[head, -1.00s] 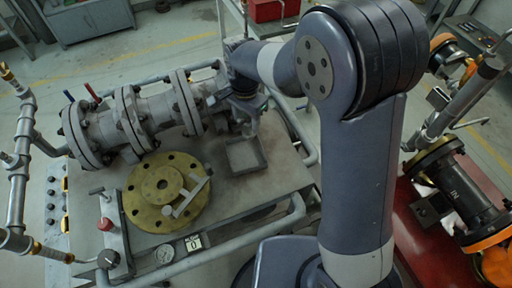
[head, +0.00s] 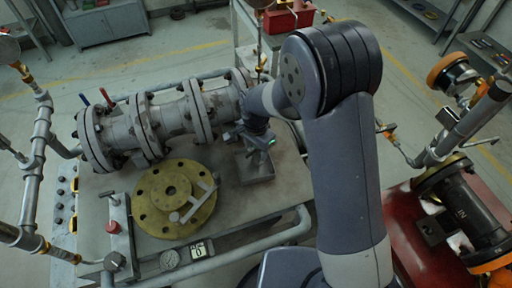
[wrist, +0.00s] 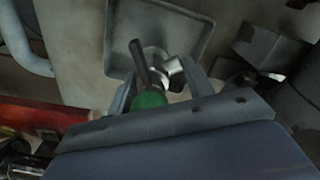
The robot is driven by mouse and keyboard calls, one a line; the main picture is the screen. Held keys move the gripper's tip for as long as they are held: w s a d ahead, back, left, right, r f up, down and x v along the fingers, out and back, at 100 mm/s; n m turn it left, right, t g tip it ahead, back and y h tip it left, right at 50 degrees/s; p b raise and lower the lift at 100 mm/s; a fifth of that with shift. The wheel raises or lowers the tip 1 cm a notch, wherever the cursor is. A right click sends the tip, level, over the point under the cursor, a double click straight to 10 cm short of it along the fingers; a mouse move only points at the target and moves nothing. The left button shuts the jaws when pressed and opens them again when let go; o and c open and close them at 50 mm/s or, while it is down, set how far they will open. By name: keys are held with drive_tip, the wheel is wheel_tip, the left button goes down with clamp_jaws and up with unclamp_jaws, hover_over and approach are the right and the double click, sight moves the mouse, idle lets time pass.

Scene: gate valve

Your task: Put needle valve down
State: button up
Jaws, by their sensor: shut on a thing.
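My gripper (wrist: 158,88) is shut on the needle valve (wrist: 151,99) in the wrist view. The valve has a green part between the fingers and a silvery metal body with a dark stem beyond them. Past it lies a shallow grey square tray (wrist: 192,48), with the valve's far end overlapping its near edge in the picture. In the head view my gripper (head: 254,147) is low by the small grey tray (head: 262,179) on the bench. The valve is too small and hidden to make out there. I cannot tell whether it touches the tray.
A large flanged gate valve (head: 165,128) lies along the back of the bench, left of my gripper. A round brass flange (head: 158,215) lies at front left of the tray. A pipe rail (head: 262,236) edges the bench. A red platform with a black valve (head: 466,208) is at right.

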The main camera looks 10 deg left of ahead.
drive_tip(key=o, duration=1.3)
drive_tip(key=shift+f, duration=0.1)
drive_tip(key=shift+c, duration=0.2)
wheel_tip(320, 180, up, 12)
drive_tip(key=shift+r+b, duration=0.2)
drive_tip(key=shift+b, duration=0.15)
drive_tip(key=shift+f, duration=0.15)
wheel_tip(320, 180, down, 12)
drive_tip(key=shift+f+p, duration=0.1)
drive_tip(key=shift+p, duration=0.35)
wheel_tip(320, 180, up, 2)
drive_tip(key=shift+r, duration=0.95)
drive_tip(key=shift+f, duration=0.1)
